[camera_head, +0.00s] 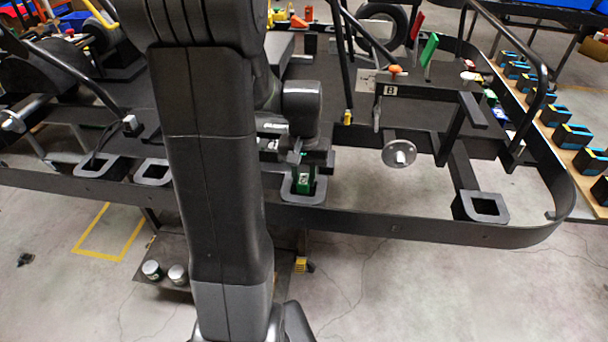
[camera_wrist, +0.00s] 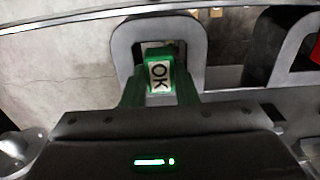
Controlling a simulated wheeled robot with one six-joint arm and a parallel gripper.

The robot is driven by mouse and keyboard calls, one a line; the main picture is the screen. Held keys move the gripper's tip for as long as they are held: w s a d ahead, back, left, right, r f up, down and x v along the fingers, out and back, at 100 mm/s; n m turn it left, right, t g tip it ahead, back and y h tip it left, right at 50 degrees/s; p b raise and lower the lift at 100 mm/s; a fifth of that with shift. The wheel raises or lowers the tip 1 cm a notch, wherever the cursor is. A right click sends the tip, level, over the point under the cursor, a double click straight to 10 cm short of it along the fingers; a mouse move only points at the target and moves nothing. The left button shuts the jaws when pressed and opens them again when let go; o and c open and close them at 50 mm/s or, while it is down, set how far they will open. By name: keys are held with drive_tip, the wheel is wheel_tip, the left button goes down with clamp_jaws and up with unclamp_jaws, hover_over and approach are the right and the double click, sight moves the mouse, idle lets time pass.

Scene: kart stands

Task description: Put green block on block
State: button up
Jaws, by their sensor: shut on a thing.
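In the head view the green block (camera_head: 304,186) shows just below the gripper, at a grey square holder (camera_head: 303,198) on the kart stand's front rail. In the wrist view the holder's frame (camera_wrist: 122,45) surrounds the far end of the block. I cannot tell whether the block touches the holder or how deep it is. No second block shows clearly under it.
Other grey square holders stand along the rail, one at the right (camera_head: 481,206) and one at the left (camera_head: 154,172). A metal hub (camera_head: 399,153) sticks out right of the gripper. A black tube (camera_head: 530,90) rises at the right. My arm hides the middle left.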

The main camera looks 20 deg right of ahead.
sight(304, 179)
drive_tip(key=shift+f, duration=0.15)
drive_tip(key=o, duration=0.9)
drive_tip(key=shift+o, duration=0.2)
wheel_tip(304, 179, up, 12)
drive_tip(key=shift+r+p, duration=0.2)
drive_tip(key=shift+p, duration=0.2)
drive_tip(key=shift+f, duration=0.1)
wheel_tip(304, 179, down, 12)
drive_tip(key=shift+r+b, duration=0.2)
drive_tip(key=shift+b, duration=0.25)
drive_tip(key=shift+r, duration=1.7)
